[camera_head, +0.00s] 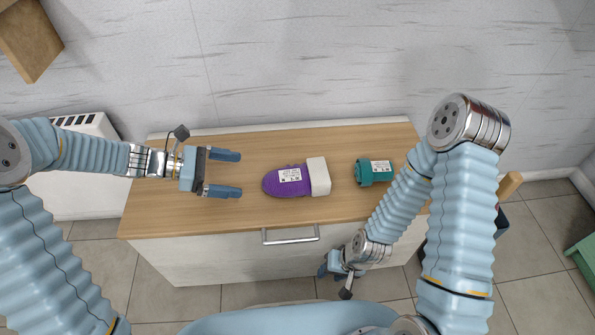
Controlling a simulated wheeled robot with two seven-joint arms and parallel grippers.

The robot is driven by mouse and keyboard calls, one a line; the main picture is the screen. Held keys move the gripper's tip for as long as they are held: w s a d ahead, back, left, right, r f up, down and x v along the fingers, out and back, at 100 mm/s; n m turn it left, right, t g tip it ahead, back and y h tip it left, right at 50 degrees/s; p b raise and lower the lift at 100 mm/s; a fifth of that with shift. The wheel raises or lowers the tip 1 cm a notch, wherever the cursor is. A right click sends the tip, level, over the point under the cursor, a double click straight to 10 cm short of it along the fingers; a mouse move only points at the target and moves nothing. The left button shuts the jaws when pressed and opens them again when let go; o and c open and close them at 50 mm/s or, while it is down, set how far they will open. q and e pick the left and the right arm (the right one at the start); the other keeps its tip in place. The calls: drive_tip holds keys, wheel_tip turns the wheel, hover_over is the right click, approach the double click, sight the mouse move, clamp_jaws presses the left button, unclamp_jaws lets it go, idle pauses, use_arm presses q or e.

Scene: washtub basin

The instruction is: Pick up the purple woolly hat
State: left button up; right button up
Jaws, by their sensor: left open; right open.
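The purple woolly hat (284,182) lies on its side on the wooden top of a cabinet (230,223). It has a white band on its right end and a white label on its upper side. My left gripper (240,173) is open and empty to the left of the hat, with its fingers pointing right toward the rounded purple end. A small gap lies between the fingertips and the hat. My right gripper (330,266) is low in front of the cabinet, apart from the hat and partly hidden by its own arm.
A teal object with a white label (363,171) lies right of the hat. The cabinet has a metal handle (290,236) on its front. A white wall stands behind. A white radiator-like unit (75,180) is at left, and a green object (582,255) is at far right.

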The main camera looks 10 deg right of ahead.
sight(277, 180)
use_arm(q)
drive_tip(key=b+x, duration=0.1)
drive_tip(key=x, duration=1)
drive_tip(key=shift+s+d+f, duration=0.15)
drive_tip(key=shift+d+f, duration=0.15)
drive_tip(key=c, duration=0.8)
drive_tip(key=shift+r, duration=0.1)
